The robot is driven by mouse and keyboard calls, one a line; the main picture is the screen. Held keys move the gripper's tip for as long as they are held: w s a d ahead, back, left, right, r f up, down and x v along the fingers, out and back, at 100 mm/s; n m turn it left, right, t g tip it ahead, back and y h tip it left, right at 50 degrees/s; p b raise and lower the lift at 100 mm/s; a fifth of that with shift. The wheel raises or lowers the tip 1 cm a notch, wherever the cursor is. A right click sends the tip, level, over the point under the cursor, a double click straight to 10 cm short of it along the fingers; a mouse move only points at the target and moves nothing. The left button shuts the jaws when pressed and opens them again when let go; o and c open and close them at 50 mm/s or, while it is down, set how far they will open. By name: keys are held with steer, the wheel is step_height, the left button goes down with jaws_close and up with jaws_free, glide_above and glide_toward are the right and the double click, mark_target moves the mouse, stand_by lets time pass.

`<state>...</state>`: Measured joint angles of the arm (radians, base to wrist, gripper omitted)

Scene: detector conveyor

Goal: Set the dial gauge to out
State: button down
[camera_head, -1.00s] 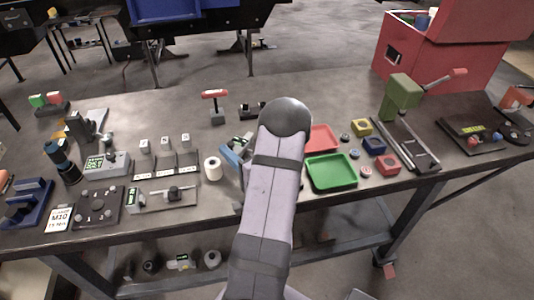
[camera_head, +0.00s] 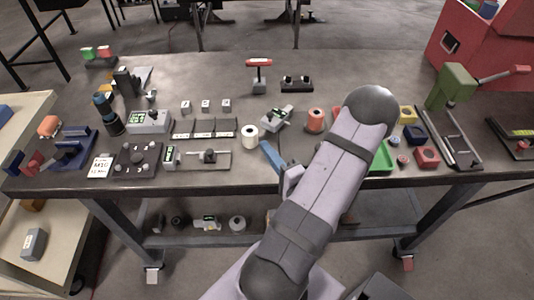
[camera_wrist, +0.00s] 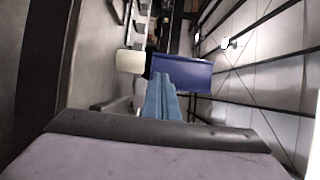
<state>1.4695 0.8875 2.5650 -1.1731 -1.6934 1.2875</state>
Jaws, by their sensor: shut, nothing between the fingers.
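I cannot tell for sure which thing is the dial gauge. A grey box with a green display and a knob (camera_head: 150,121) stands at the left of the bench. A black panel with several round knobs (camera_head: 137,158) lies in front of it. A small grey device with a green face (camera_head: 276,118) stands near the middle. My gripper (camera_head: 267,150) has blue fingers held together over the bench's front middle, right of a white roll (camera_head: 249,133). My arm hides part of the bench.
A slide fixture (camera_head: 208,157) lies left of my gripper. An orange roll (camera_head: 315,119) and a green tray (camera_head: 379,160) are right. A red T-handle (camera_head: 259,65) stands behind. The front left-of-middle table edge (camera_head: 230,187) is clear.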

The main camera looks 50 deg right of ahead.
steer(key=shift+s+a+p, duration=0.55)
steer(key=shift+a+p, duration=0.3)
steer(key=shift+a, duration=0.05)
steer(key=shift+s+d+f, duration=0.1)
steer(key=shift+s+d, duration=0.05)
steer(key=s+d+r+n+b, duration=0.2)
steer(key=s+d+r+n, duration=0.4)
steer(key=d+r, duration=0.45)
step_height(320, 180, down, 6)
steer(key=s+a+m+g+y, duration=0.1)
steer(key=m+g+y, duration=0.1)
steer(key=m, duration=0.3)
steer(key=shift+a+f+g, duration=0.25)
steer(key=shift+a+g, duration=0.15)
steer(key=shift+g, duration=0.2)
steer(key=shift+w, duration=0.1)
